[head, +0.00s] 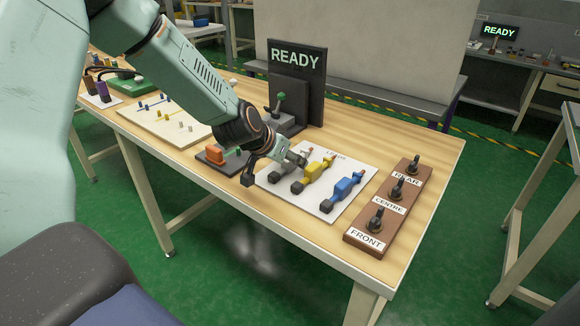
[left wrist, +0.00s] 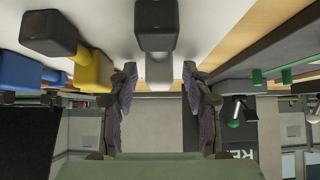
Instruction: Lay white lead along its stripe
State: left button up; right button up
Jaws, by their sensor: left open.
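The white lead (left wrist: 158,70) lies on the white leads card; in the head view (head: 284,170) the arm partly hides it. It has a dark block on its near end. My left gripper (head: 273,168) is low over the card at this lead. In the left wrist view the left gripper's fingers (left wrist: 159,82) are apart, one to each side of the white lead, with gaps visible. A pale board (head: 165,118) with coloured stripes and small pegs lies further left on the table; I cannot make out its white stripe clearly. My right gripper is not in view.
A yellow lead (head: 314,174) and a blue lead (head: 344,188) lie right of the white one. A brown switch block (head: 386,212) stands near the right edge. A dark READY sign (head: 297,75) stands behind. An orange block (head: 215,153) is left of the gripper.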

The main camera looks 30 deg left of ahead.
pick_arm(q)
jog(key=shift+c, duration=0.2)
grip_shut()
jog(key=shift+r, duration=0.1)
